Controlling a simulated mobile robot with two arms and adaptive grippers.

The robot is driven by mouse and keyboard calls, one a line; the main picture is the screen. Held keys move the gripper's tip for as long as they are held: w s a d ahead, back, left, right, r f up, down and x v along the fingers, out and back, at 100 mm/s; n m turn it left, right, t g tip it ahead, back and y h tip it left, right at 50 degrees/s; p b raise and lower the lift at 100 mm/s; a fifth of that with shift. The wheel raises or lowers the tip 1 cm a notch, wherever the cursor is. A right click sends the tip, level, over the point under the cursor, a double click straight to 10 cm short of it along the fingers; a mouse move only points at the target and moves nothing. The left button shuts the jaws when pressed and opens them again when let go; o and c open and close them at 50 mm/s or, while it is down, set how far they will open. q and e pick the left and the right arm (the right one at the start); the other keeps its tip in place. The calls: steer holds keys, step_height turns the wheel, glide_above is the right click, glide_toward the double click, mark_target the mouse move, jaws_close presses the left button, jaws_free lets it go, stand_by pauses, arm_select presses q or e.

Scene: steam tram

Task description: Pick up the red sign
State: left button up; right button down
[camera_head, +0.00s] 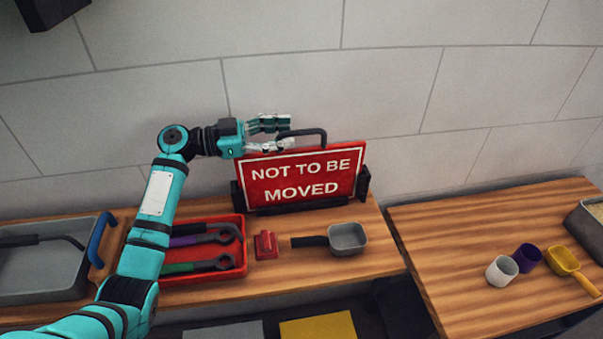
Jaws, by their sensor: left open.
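The red sign (303,194) reads "NOT TO BE MOVED" in white letters. It stands upright in a dark holder on the wooden bench by the wall. A dark handle (322,133) rises from its top edge. My left gripper (288,133) is open at the left end of that handle, just above the sign's top edge. Its fingers point right and overlap the handle in the picture; I cannot tell if they touch it. My right gripper is not in view.
A red tray (240,223) with tools lies below my left arm. A grey tray (40,290) is at left. A red block (266,245) and a grey scoop (347,238) lie before the sign. Cups (501,270) and a yellow scoop (563,261) are on the right table.

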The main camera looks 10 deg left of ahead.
mark_target(322, 129)
arm_select(q)
steer(key=shift+d+r+p, duration=0.2)
steer(key=shift+d+p, duration=0.2)
steer(key=shift+d, duration=0.05)
steer(key=p+x, duration=0.2)
steer(key=x, duration=0.1)
steer(key=shift+d, duration=0.3)
steer(key=shift+w+d+p, duration=0.15)
steer(key=shift+d+p, duration=0.15)
steer(key=shift+f, duration=0.2)
jaws_close()
steer(key=shift+r, duration=0.15)
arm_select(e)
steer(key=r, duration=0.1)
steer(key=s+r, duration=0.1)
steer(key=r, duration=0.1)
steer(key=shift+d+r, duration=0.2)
